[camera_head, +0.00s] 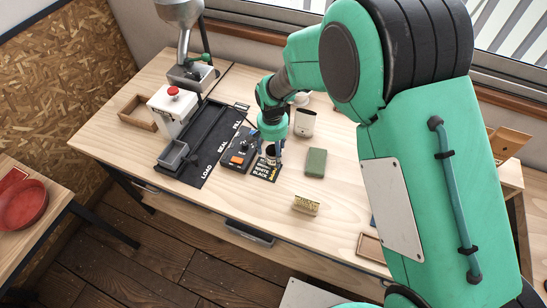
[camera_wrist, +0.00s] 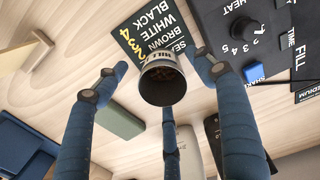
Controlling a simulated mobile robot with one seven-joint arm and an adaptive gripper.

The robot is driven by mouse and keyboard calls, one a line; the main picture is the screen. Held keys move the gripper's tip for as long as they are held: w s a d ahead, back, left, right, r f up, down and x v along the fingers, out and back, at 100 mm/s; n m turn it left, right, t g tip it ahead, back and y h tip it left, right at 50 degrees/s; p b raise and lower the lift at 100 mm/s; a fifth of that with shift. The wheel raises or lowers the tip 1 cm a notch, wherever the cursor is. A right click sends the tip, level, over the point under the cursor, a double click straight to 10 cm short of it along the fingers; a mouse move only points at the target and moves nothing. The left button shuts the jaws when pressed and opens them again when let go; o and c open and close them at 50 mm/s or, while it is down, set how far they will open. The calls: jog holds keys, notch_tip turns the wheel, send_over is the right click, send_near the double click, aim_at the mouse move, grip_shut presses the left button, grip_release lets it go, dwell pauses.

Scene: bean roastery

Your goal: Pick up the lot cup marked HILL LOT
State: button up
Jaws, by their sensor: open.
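The lot cup (camera_wrist: 163,84) is in the wrist view, dark inside with what look like brown beans, and a light label band reads "HILL"; the rest of its label is hidden. It stands by the black card (camera_wrist: 146,28) lettered BLACK, WHITE, BROWN. In the head view my gripper (camera_head: 271,154) points down over the card, and the cup (camera_head: 270,154) shows partly between the fingers.
A control box (camera_head: 238,150) with an orange switch stands left of the cup. A black LOAD, SEAL, FILL mat (camera_head: 208,140) lies farther left.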

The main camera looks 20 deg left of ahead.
jog(key=shift+f, duration=0.65)
jog(key=c, duration=1.5)
jog(key=shift+o, duration=0.2)
jog(key=shift+r, duration=0.1)
notch_tip(320, 180, up, 10)
jog(key=p, duration=0.1)
